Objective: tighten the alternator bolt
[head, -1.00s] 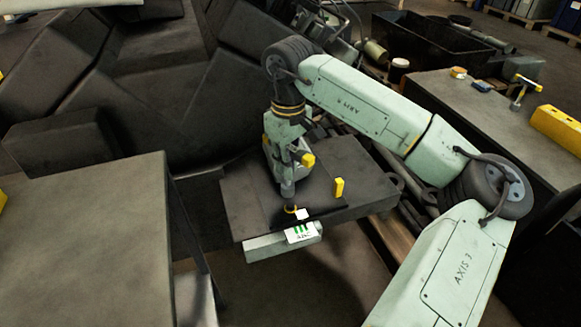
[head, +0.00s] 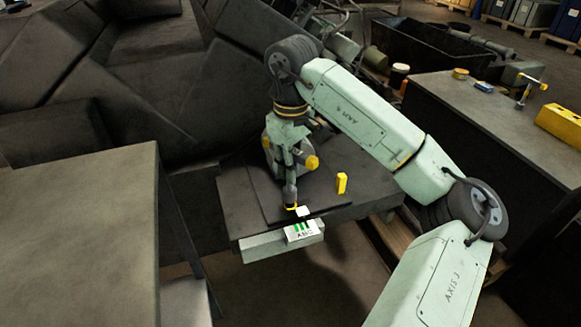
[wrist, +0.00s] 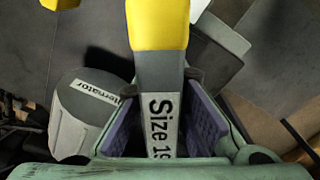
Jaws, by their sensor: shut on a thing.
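My gripper (wrist: 165,135) is shut on a wrench (wrist: 160,75) with a grey shank, a yellow end and a label starting "Size 19". Its purple-lined fingers stand on both sides of the shank. In the head view my gripper (head: 290,195) points down over the front edge of a dark plate; a little yellow shows at its tip. The alternator (wrist: 88,110), a grey rounded body with a name label, is left of the wrench in the wrist view. I cannot make out the bolt or whether the wrench touches it.
A small yellow block (head: 342,183) stands on the dark plate (head: 240,200), right of my gripper. A white card with green bars (head: 300,230) sits at its front edge. A bench (head: 80,230) is at left; another bench (head: 470,110) at right holds small tools and a yellow box (head: 562,125).

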